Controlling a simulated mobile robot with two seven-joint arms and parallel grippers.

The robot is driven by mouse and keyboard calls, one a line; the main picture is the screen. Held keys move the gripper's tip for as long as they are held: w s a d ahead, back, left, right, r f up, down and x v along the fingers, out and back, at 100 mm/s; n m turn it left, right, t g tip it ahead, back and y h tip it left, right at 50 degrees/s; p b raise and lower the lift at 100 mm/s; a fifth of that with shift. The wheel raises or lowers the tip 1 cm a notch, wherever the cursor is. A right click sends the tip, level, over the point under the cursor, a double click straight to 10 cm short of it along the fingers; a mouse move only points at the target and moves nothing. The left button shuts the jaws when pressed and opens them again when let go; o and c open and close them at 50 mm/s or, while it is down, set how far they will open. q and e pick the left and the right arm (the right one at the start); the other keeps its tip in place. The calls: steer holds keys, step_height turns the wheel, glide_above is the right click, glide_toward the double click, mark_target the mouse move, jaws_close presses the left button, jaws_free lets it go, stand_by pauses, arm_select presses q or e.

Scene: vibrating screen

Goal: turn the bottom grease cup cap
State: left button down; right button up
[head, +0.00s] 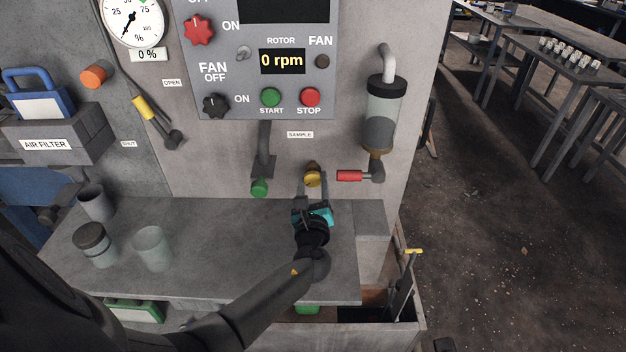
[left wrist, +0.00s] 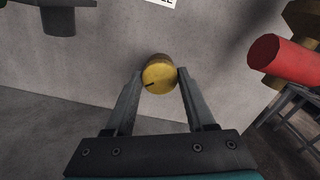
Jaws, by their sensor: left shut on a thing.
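The grease cup cap is a yellow knob (head: 313,179) on the front wall of the machine, below the SAMPLE label. It shows large in the left wrist view (left wrist: 159,74), with a short dark mark on its face. My left gripper (head: 312,184) reaches up to it from below, and its two fingers are shut on the cap's sides, as the left wrist view also shows (left wrist: 159,80). The fitting behind the cap is mostly hidden. My right gripper is not in view.
A red-handled valve (head: 350,175) under a glass cup (head: 382,108) sits close right of the cap. A green-tipped pipe (head: 260,187) is to the left. A grey shelf (head: 210,265) lies below, with a lidded jar (head: 95,245) and cups at its left.

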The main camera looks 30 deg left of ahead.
arm_select(q)
steer(key=shift+r+m, duration=0.1)
steer(key=shift+m, duration=0.5)
steer(key=shift+c, duration=1.2)
jaws_free()
steer(key=shift+s, duration=0.1)
steer(key=v, duration=1.5)
steer(key=shift+d, duration=0.15)
